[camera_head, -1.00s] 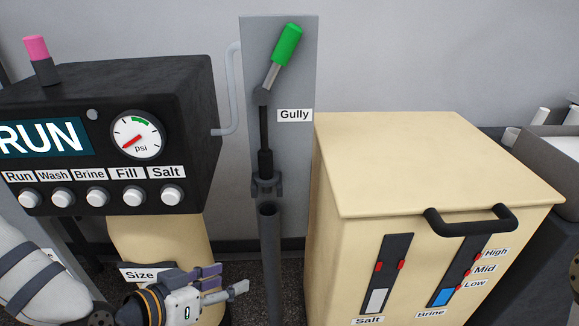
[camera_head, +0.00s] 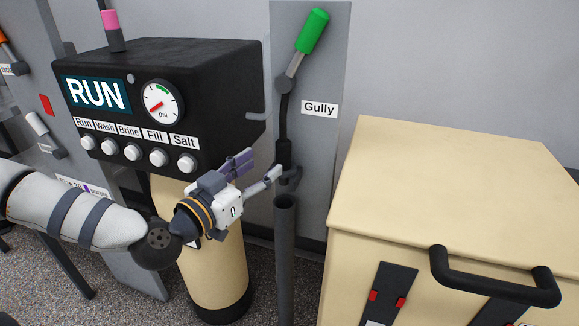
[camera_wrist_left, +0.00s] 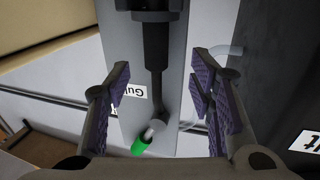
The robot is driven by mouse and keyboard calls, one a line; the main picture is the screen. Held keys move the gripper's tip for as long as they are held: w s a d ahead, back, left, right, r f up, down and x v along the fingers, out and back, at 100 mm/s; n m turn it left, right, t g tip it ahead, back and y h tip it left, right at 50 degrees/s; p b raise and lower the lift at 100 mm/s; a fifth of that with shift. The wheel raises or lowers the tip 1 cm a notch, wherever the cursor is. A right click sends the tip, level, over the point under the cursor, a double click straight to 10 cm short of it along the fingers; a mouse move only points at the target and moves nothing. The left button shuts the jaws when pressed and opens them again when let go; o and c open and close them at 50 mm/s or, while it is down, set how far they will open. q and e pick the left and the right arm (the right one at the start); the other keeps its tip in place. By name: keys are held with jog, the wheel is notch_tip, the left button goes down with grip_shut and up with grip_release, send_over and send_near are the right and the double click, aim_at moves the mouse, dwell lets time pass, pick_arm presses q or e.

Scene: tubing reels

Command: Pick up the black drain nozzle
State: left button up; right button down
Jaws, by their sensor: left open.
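The black drain nozzle (camera_head: 284,151) hangs upright on the grey Gully panel, in a clip above the open grey standpipe (camera_head: 285,240). A thin dark stem joins it to the jointed lever with the green handle (camera_head: 312,32). My left gripper (camera_head: 259,170) is open and empty, just left of the nozzle's lower end in the head view. In the left wrist view the nozzle (camera_wrist_left: 155,38) lies beyond and between the open purple-padded fingers (camera_wrist_left: 161,85), not visibly touched. The green handle (camera_wrist_left: 141,145) shows there too. My right gripper is out of view.
The black control box (camera_head: 170,95) with gauge and knobs stands close left, above a cream cylinder (camera_head: 212,270). A cream cabinet (camera_head: 450,190) with a black handle (camera_head: 495,285) stands to the right. A gap separates it from the standpipe.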

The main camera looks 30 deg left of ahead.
aim_at(279, 155)
pick_arm(q)
jog(key=w, duration=0.2)
jog(key=w+b, duration=0.1)
jog(key=w, duration=0.3)
jog(key=shift+w+d+f+b, duration=0.25)
jog(key=shift+d+f+b, duration=0.05)
jog(key=shift+d+b, duration=0.1)
jog(key=shift+w+r, duration=0.15)
jog(key=shift+c, duration=0.3)
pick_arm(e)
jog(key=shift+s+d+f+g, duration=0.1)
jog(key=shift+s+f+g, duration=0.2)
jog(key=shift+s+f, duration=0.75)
pick_arm(q)
grip_shut()
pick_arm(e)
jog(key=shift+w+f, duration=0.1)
